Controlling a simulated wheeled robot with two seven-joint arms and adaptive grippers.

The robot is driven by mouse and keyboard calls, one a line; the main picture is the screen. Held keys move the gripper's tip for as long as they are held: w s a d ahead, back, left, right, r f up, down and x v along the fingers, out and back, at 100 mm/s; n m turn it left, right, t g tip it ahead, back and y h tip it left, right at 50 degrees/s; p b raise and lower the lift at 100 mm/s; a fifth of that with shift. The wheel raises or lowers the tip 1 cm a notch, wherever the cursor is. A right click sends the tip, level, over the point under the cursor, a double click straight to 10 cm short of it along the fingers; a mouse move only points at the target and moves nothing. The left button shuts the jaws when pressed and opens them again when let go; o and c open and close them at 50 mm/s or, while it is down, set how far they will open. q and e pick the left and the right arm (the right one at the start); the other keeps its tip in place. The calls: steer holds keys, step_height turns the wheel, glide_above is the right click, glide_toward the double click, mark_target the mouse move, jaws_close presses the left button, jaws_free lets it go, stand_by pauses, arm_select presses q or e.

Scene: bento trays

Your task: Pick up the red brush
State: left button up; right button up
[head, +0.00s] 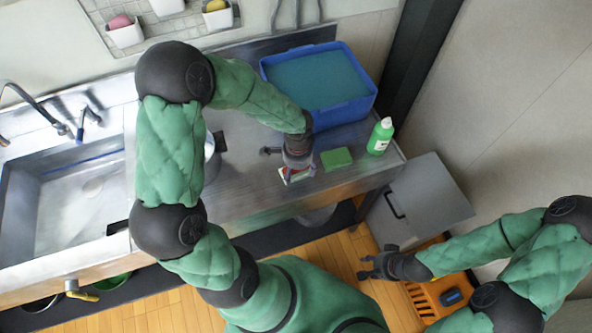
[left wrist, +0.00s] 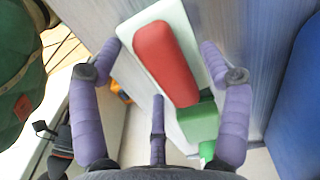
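The red brush (left wrist: 166,62), a rounded red block on a pale white-green base, lies on the steel counter in the left wrist view. In the head view only a little of the brush (head: 296,177) shows, at the counter's front edge under my left gripper (head: 291,168). The left wrist view shows my left gripper (left wrist: 163,45) open, its purple fingers spread on either side of the brush. No grip on it is visible. My right gripper (head: 372,266) is open and empty over the floor, right of the counter.
A green sponge (head: 336,158) and a green bottle (head: 380,136) stand right of the brush. A blue basin (head: 368,106) is behind them. A sink (head: 85,195) is at the left. A grey cabinet (head: 425,200) and an orange crate (head: 425,298) are at the right.

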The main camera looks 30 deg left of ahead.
arm_select(q)
steer(key=shift+r, duration=0.1)
steer(key=shift+c, duration=0.4)
steer(key=shift+r+p, duration=0.35)
steer(key=shift+r, duration=0.3)
steer(key=s+d+r+p, duration=0.3)
steer(key=s+d+r, duration=0.6)
steer(key=s+r, duration=0.1)
steer(key=shift+s+r, duration=0.25)
steer(key=shift+r, duration=0.5)
steer(key=shift+d, duration=0.1)
